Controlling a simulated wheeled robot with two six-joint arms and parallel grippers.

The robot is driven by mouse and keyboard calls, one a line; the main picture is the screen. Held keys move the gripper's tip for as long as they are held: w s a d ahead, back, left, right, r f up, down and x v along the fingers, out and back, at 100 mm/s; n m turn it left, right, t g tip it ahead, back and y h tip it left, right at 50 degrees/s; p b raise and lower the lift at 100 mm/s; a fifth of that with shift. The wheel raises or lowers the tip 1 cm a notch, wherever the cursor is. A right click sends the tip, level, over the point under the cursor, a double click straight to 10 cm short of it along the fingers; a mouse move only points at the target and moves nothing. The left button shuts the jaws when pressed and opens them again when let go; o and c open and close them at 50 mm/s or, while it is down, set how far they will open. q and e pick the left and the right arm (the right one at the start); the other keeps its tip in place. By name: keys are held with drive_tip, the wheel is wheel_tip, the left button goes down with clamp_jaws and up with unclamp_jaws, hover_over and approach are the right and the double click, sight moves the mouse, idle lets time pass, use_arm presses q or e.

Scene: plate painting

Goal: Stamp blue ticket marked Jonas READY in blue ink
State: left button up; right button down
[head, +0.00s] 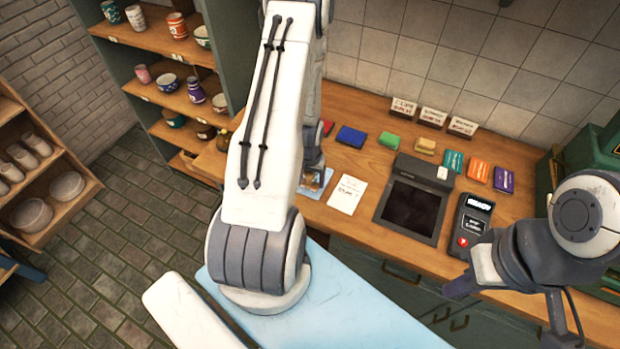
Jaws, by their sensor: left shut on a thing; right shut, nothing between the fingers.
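My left gripper (312,172) points down at the counter, partly hidden behind my own arm. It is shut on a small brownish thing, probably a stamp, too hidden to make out. A light blue ticket (325,184) lies under it; its writing is hidden or too small to read. I cannot tell whether the held thing touches the ticket. A blue ink pad (350,136) lies behind it. A dark handheld device (471,225) with READY on its display is at the right. My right gripper (460,288) is shut and empty near the counter's front edge.
A white written paper (347,194) lies right of the ticket, beside a dark tray-like device (411,208). Red (327,127), green (389,139) and yellow (425,145) pads, colored cards (478,171) and small signs (433,116) line the back. Pottery shelves (180,95) stand left.

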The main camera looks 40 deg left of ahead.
use_arm(q)
drive_tip(key=shift+f+b, duration=0.35)
drive_tip(key=shift+f, duration=0.15)
idle(1.1)
wheel_tip(320, 180, up, 7)
drive_tip(key=p, duration=0.6)
drive_tip(key=shift+r, duration=0.15)
idle(0.7)
